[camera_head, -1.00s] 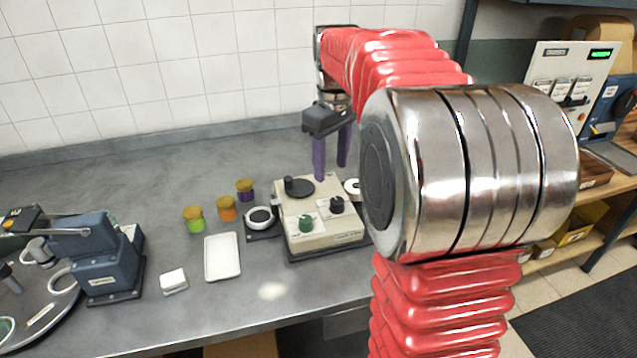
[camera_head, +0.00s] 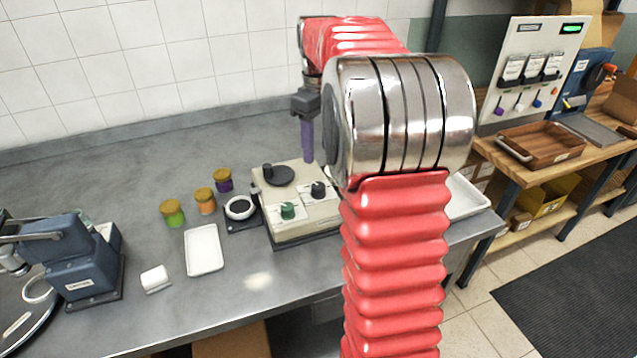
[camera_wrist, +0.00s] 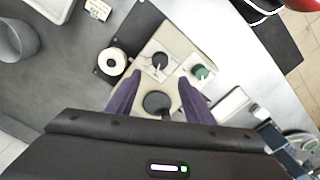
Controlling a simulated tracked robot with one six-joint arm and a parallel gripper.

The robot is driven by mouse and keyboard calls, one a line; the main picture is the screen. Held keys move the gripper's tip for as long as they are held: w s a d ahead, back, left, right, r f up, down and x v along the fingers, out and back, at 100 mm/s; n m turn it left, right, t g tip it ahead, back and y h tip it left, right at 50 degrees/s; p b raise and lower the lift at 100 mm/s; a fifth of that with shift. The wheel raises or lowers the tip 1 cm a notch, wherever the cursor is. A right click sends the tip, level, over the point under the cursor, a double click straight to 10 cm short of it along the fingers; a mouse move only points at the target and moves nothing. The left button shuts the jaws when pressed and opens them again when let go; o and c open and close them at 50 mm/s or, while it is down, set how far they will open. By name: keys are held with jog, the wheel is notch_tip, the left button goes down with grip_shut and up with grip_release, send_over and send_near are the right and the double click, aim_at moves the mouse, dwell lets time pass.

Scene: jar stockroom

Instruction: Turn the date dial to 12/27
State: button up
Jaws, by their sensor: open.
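A beige machine (camera_head: 290,232) stands on the grey counter, with a large black disc with a raised peg (camera_head: 279,176) on top. Its front panel carries a green knob (camera_head: 288,211) and a black knob (camera_head: 318,190). In the wrist view the black knob (camera_wrist: 160,62), green knob (camera_wrist: 201,72) and black disc (camera_wrist: 157,104) all show. No date marks are legible. My gripper (camera_head: 307,150) points down at the machine's back edge, with purple fingers. In the wrist view my gripper (camera_wrist: 160,78) is open and empty, its fingers apart on either side of the disc.
A black-based round device (camera_head: 240,208) stands left of the machine, near several small jars (camera_head: 204,200) and a white tray (camera_head: 204,250). A blue press (camera_head: 75,260) is at far left. Another white tray (camera_head: 466,197) lies at right. A wooden bench (camera_head: 560,165) stands beyond.

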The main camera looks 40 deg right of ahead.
aim_at(318, 185)
notch_tip(318, 185, down, 12)
jog(key=shift+f, duration=0.1)
dwell(0.5)
jog(key=shift+c, duration=0.5)
jog(key=c, duration=0.9)
